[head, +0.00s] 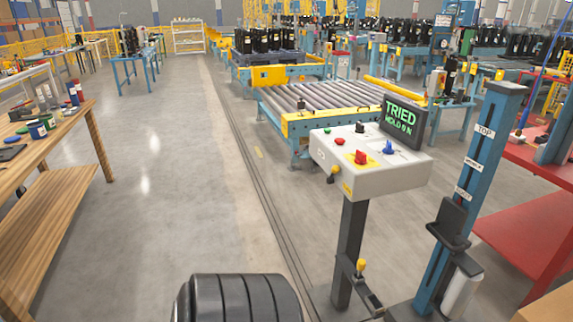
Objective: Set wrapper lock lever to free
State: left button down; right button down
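A grey control box (375,170) stands on a dark post in the middle right. On it are a green button, a red button, a red knob (361,157), a blue knob (388,148) and a screen (403,120) reading "TRIED HOLD ON". A small yellow-knobbed lever (333,173) sticks out at the box's left side. Another yellow-knobbed lever (361,266) stands upright low by the post. I cannot tell which one is the wrapper lock lever, and no "free" mark is readable. Neither gripper is in view.
A blue mast (476,165) with labels, one reading "TOP", and a black carriage (450,222) stands right of the box. A roller conveyor (325,97) lies behind. A wooden workbench (45,150) is at left, a red table (535,165) at right. The left-centre floor is clear.

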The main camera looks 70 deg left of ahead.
aim_at(335, 170)
jog(key=u, duration=2.05)
jog(key=z, duration=0.35)
jog(key=i+j+z, duration=0.1)
jog(key=z, duration=0.25)
jog(key=j+z, duration=0.2)
jog(key=z, duration=0.15)
jog(key=i+j+z, duration=0.2)
jog(key=j+z, duration=0.25)
jog(key=j, duration=0.5)
jog(key=j+z, duration=0.4)
jog(key=j, duration=0.6)
jog(key=j+z, duration=0.1)
jog(key=j, duration=2)
jog(key=k+j, duration=0.35)
jog(key=i+z, duration=0.05)
